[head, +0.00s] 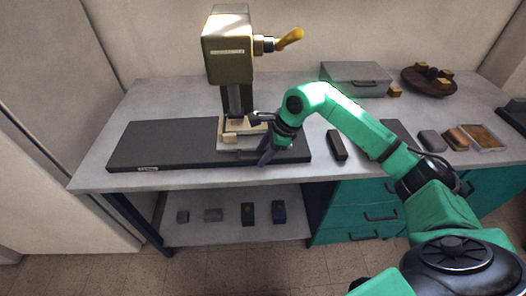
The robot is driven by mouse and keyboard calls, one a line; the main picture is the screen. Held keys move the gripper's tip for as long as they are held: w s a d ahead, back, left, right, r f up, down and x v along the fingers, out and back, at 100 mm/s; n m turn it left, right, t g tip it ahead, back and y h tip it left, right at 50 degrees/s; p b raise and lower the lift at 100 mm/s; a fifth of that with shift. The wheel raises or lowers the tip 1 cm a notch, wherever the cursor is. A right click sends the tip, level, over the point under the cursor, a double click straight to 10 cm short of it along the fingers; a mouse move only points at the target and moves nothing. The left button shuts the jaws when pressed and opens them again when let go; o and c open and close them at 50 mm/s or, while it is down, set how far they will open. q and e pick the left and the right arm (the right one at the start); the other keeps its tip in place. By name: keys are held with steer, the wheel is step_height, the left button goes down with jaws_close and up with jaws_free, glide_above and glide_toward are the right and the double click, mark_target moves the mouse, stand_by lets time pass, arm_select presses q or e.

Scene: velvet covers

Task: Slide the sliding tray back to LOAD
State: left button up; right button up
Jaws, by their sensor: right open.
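The sliding tray (232,138) is a small pale piece with low raised edges. It sits on a long dark base plate (160,146) on the grey bench, under the ram of an olive press (229,48). A pale label shows on the front edge of the base plate, at its left; I cannot read it. My right gripper (266,152) points down at the front right of the tray, close to it. It is open. I cannot tell whether its fingers touch the tray; the arm hides the tray's right side. My left gripper is not in view.
The press has a yellow lever (289,39) on its right. A grey case (355,78) and a round brown tray (429,81) with blocks stand at the back right. A dark block (337,145) lies right of the base plate. The plate's left part is clear.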

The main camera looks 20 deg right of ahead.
jaws_close()
stand_by(1.4)
